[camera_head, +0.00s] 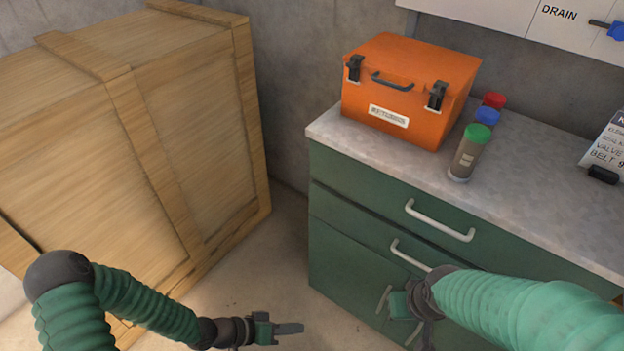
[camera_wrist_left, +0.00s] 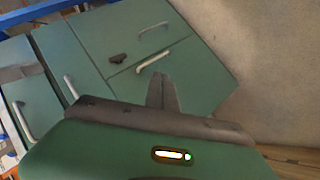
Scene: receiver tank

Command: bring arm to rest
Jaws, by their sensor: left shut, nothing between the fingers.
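My left gripper (camera_head: 289,328) is low in front of the green cabinet (camera_head: 345,235), at the bottom middle of the head view, with its arm coming in from the left. Its fingers are shut with nothing between them. In the left wrist view the left gripper (camera_wrist_left: 161,88) points toward the cabinet (camera_wrist_left: 105,50) and its handles, apart from them as far as I can tell. My right arm comes in from the right, and its wrist (camera_head: 425,295) is in front of the cabinet doors. The right fingers are hidden or cut off at the lower edge.
A large wooden crate (camera_head: 190,130) stands at the left. On the grey countertop (camera_head: 540,190) are an orange case (camera_head: 410,90), several canisters with coloured lids (camera_head: 468,152) and a sign (camera_head: 608,145). Bare floor (camera_head: 260,270) lies between crate and cabinet.

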